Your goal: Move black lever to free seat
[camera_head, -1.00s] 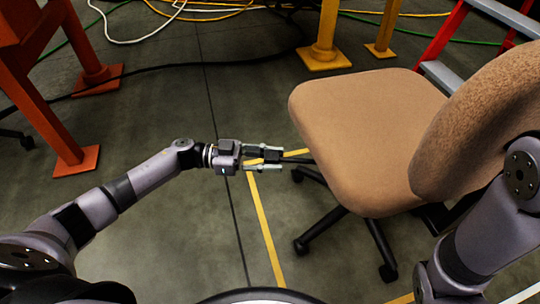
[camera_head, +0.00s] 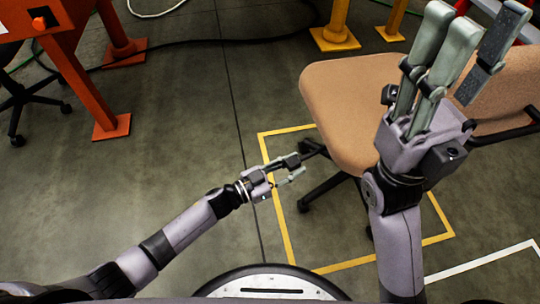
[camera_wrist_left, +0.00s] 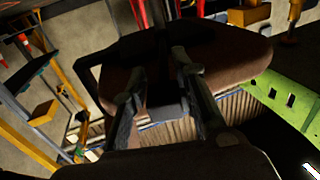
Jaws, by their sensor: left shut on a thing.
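A tan office chair (camera_head: 345,95) with a black base stands to the right of my left gripper in the head view. Its black lever (camera_head: 312,147) sticks out at the left, just below the seat edge. My left gripper (camera_head: 298,165) is at the lever's outer end and shut on it. In the left wrist view its two fingers (camera_wrist_left: 157,75) sit on either side of a dark bar under the seat underside (camera_wrist_left: 220,60); the contact is too dark to see well. My right gripper (camera_head: 478,25) is raised, open and empty, in front of the chair and hides part of the backrest.
A yellow taped rectangle (camera_head: 280,215) marks the floor around the chair. An orange stand (camera_head: 75,70) is at the left and a yellow post (camera_head: 335,25) is behind the chair. Dark cables lie at the back. The floor at left centre is clear.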

